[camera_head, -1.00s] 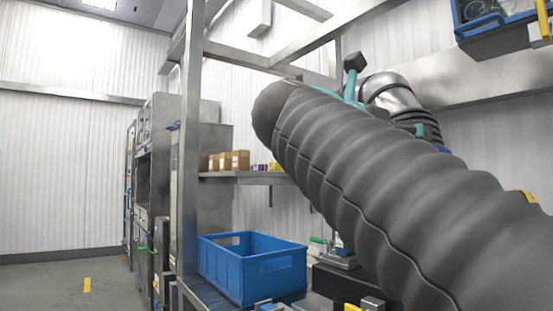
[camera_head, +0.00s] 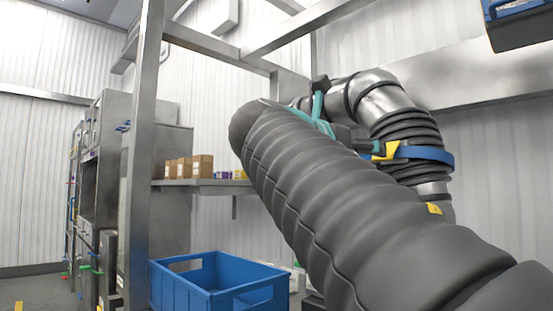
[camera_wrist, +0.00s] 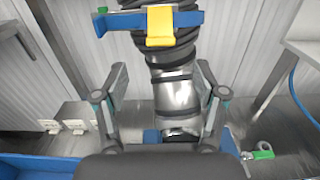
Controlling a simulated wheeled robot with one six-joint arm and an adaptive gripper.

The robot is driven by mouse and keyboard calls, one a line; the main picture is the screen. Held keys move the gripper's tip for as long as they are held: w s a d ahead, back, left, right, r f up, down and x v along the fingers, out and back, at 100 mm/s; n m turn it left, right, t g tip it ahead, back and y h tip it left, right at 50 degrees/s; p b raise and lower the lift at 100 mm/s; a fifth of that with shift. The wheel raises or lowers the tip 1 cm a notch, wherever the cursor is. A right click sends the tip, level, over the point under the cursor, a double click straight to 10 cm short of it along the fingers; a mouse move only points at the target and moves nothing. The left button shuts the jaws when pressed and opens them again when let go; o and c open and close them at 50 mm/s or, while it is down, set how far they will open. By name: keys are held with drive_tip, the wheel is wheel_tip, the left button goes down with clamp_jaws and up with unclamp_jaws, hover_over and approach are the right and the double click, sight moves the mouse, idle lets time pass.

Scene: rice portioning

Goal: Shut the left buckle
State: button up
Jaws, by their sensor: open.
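In the wrist view my gripper (camera_wrist: 161,72) is open, its two dark fingers apart with nothing held between them. A green-tipped metal latch (camera_wrist: 262,152) shows at the lower right of the wrist view, apart from the fingers. Another small green tip (camera_wrist: 102,11) shows at the top left. I cannot tell which of these, if either, is the left buckle. In the head view my own arm covers the right half and hides much of what is behind it.
A blue crate (camera_head: 172,291) stands at the lower middle of the head view. A metal shelf (camera_head: 222,187) behind it carries several brown boxes (camera_head: 202,167). A steel post (camera_head: 142,160) stands left of the crate. Steel cabinets line the left, with open floor beyond.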

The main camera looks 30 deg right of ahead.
drive_tip(key=x, duration=0.9)
drive_tip(key=shift+d+p, duration=0.3)
drive_tip(key=shift+d, duration=0.1)
clamp_jaws()
drive_tip(key=shift+w+f, duration=0.1)
